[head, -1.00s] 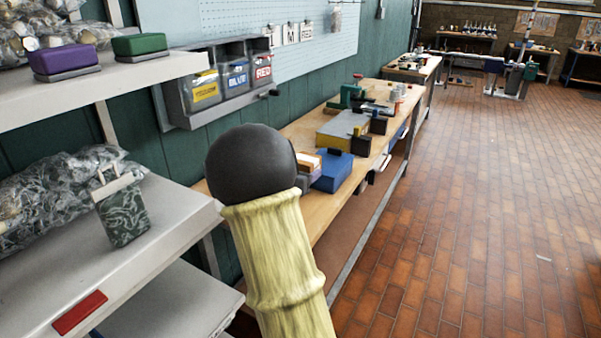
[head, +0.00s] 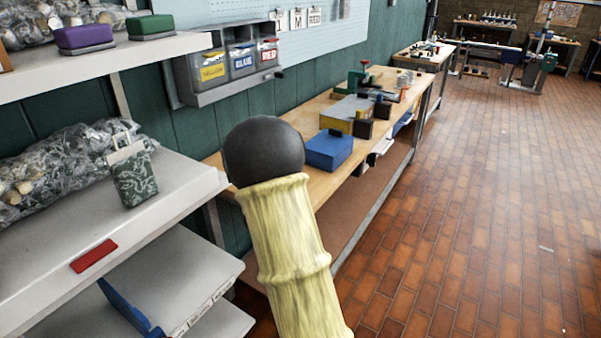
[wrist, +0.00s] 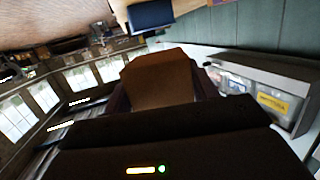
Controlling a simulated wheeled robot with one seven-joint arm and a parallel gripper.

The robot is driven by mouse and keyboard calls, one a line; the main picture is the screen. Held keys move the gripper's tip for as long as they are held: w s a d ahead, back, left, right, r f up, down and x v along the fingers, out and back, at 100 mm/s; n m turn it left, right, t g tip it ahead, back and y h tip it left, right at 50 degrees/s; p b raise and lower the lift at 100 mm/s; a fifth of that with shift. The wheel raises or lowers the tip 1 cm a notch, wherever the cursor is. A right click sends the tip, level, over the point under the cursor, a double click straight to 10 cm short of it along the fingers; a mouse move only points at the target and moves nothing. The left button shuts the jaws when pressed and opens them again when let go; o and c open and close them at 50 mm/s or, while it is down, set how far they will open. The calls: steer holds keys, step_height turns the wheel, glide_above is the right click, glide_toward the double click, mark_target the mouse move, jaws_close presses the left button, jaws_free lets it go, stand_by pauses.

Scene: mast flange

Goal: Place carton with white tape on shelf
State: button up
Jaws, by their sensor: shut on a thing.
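In the wrist view a plain brown carton (wrist: 158,78) sits between the dark fingers of my gripper (wrist: 160,92), which is shut on it. No white tape shows on the face I see. In the head view my yellow-sleeved arm and its black round joint hide the gripper and the carton. The shelf unit stands at the left, with a pale upper shelf (head: 130,48), a middle shelf (head: 150,205) and a lower shelf (head: 180,270). My arm is to the right of these shelves, in front of the workbench.
A purple box (head: 84,38) and a green box (head: 150,25) are on the upper shelf. The middle shelf holds a bagged bundle (head: 60,170), a green patterned object (head: 136,180) and a red label (head: 94,256). A blue box (head: 329,150) is on the workbench (head: 316,188). The floor right is clear.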

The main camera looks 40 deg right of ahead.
steer(key=a+f+n+t+y, duration=0.2)
steer(key=a+f+n+y, duration=0.3)
steer(key=a, duration=0.7)
steer(key=a+f+n+t+y, duration=0.3)
steer(key=a+f+n+y, duration=0.2)
steer(key=a, duration=0.8)
step_height(320, 180, down, 4)
steer(key=shift+s+a+f+t+y, duration=0.25)
steer(key=shift+s+a+t+y, duration=0.05)
steer(key=shift+y, duration=0.8)
